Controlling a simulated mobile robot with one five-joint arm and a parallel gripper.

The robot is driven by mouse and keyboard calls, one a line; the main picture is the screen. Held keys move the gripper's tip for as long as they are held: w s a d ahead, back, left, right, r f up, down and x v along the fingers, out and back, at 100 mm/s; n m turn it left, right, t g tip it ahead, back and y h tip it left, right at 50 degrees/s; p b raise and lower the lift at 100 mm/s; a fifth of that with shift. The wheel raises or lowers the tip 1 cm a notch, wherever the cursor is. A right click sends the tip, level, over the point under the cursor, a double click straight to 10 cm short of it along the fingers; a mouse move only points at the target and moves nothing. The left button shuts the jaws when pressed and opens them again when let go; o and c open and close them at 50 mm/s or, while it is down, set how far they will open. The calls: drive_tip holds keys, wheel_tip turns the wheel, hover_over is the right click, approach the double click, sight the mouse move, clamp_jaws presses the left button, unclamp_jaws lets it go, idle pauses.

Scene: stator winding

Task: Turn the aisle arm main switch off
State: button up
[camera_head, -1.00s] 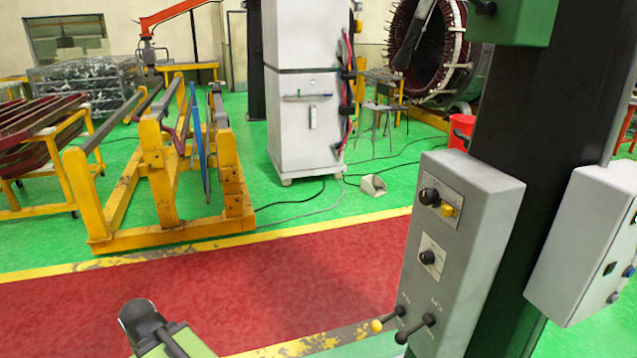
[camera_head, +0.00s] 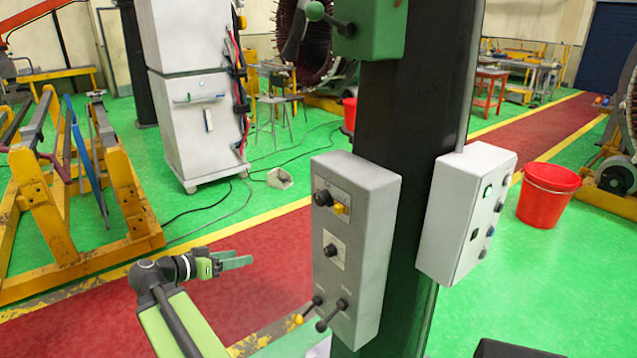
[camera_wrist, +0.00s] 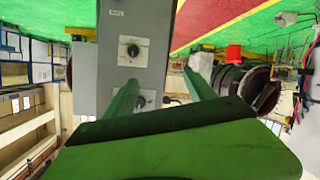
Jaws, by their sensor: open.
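A grey control box (camera_head: 372,225) is mounted on the dark column in the head view. Its face has an upper plate with a black rotary knob (camera_head: 322,198) and a yellow knob (camera_head: 341,209), and a lower plate with another black knob (camera_head: 331,250). I cannot read which control is the main switch. My gripper (camera_head: 245,261) is open and empty, left of the box and apart from it. In the wrist view a knob plate (camera_wrist: 133,50) shows beyond my spread green fingers (camera_wrist: 160,80).
A white box (camera_head: 465,210) with buttons is on the column's right side, and a green box (camera_head: 368,30) is above. A red bucket (camera_head: 548,195) stands at the right. Yellow trestles (camera_head: 75,190) and a white cabinet (camera_head: 195,115) stand behind. The red aisle (camera_head: 255,265) near my gripper is clear.

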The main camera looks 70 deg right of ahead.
sight(318, 199)
drive_tip(key=s+d+r+m+g+h+p, duration=0.15)
drive_tip(key=s+d+r+m+g, duration=0.4)
drive_tip(key=r, duration=0.55)
drive_tip(key=shift+t+h, duration=0.45)
drive_tip(key=shift+t, duration=0.4)
drive_tip(key=x, duration=1.9)
drive_tip(key=shift+s+a+f, duration=0.2)
drive_tip(key=shift+s, duration=0.05)
